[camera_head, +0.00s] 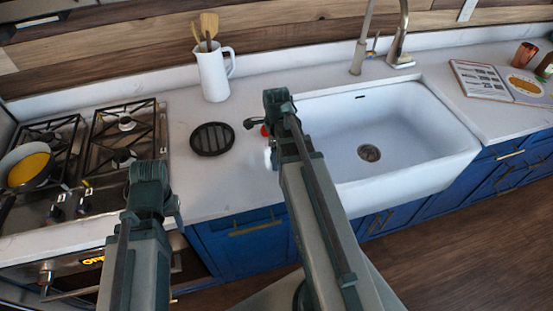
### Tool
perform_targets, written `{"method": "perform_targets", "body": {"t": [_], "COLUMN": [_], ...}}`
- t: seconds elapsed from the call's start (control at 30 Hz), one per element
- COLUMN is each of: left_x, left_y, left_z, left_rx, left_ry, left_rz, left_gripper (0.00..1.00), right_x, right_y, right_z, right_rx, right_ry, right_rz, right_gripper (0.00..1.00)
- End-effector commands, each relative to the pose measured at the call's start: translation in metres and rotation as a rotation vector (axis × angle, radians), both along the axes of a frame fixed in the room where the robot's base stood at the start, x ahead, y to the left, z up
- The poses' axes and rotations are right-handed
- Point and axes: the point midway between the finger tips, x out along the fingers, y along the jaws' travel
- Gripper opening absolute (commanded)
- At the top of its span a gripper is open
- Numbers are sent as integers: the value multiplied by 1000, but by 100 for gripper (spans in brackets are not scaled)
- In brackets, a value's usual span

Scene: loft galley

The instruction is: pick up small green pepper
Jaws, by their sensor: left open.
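I cannot make out a small green pepper in the head view. A tiny yellow-green spot (87,184) shows by the stove's front knobs, too small to identify. My left gripper (152,205) is at the end of the arm on the left, in front of the stove and counter edge. It is open, and I see nothing held in it. A small red thing (265,130) is partly hidden beside that arm.
A stove (125,150) bears a pan (30,167) with yellow contents. A white jug (213,75) holds wooden utensils. A dark round trivet (212,138) lies on the counter. The white sink (420,130) is empty. An open book (500,82) and copper cup (523,54) are at right.

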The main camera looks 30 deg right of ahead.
Motion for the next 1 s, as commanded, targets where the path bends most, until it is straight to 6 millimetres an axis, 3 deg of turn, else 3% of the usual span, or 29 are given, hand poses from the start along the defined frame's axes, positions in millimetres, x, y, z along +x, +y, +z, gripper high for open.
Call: {"method": "perform_targets", "body": {"t": [0.07,0.5,1.0], "left_x": [0,0,0], "left_y": [0,0,0], "left_z": [0,1,11], "left_rx": [0,0,0], "left_ry": [0,0,0], "left_rz": [0,0,0], "left_gripper": [50,50,50], "right_x": [0,0,-1], "right_y": [0,0,-5], "right_z": [1,1,11], "right_rx": [0,0,0], "right_ry": [0,0,0], "right_rz": [0,0,1], "right_gripper": [80,0,0]}}
